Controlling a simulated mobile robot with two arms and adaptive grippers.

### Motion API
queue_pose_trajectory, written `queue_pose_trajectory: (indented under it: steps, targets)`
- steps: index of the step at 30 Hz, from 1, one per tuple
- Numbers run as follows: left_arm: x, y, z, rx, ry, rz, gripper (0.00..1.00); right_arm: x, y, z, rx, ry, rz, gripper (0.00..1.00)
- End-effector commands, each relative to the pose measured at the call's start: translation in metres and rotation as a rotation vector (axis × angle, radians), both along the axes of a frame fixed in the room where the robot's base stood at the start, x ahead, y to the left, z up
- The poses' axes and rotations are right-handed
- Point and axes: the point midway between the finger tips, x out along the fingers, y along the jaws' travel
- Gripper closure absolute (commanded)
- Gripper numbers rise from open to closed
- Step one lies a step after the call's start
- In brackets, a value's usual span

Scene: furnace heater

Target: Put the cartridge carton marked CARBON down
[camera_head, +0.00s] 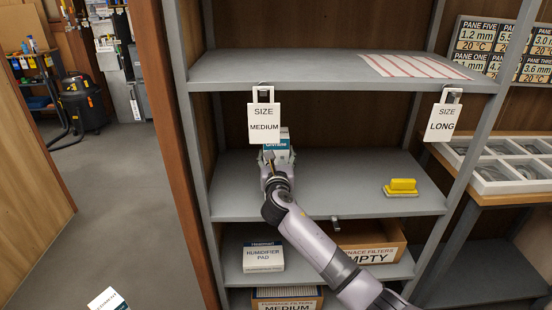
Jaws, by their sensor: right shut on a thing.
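The carton (277,146), white with a teal band, is at the left part of the middle shelf (330,196), partly hidden behind the SIZE MEDIUM tag and my gripper. Its lettering is too small to read surely. My right gripper (273,166) reaches in from the lower right and is shut on the carton. I cannot tell whether the carton's base touches the shelf. My left gripper is out of view.
A yellow brush-like thing (402,187) lies at the shelf's right; the shelf between is clear. SIZE MEDIUM (264,124) and SIZE LONG (442,122) tags hang above. Below are a HUMIDIFIER PAD box (263,257) and a filter box (372,251). A white labelled thing (108,300) shows bottom left.

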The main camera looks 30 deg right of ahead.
Motion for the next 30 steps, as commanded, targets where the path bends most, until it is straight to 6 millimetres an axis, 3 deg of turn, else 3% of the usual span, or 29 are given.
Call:
queue_pose_trajectory:
  steps: [11, 12, 21, 30]
  targets:
    - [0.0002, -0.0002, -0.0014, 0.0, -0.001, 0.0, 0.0, -0.0004, 0.0002, -0.0036, -0.002, -0.004, 0.0, 0.81]
    - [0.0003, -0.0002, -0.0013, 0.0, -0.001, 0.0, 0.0, -0.0005, 0.0001, -0.0051, 0.0, -0.001, 0.0, 0.39]
    - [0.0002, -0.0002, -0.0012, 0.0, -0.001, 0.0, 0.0, -0.0006, 0.0001, -0.0048, 0.0, -0.001, 0.0, 0.2]
    - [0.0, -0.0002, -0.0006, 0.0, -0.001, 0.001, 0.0, -0.0006, 0.0001, -0.0032, -0.001, -0.002, 0.0, 0.2]
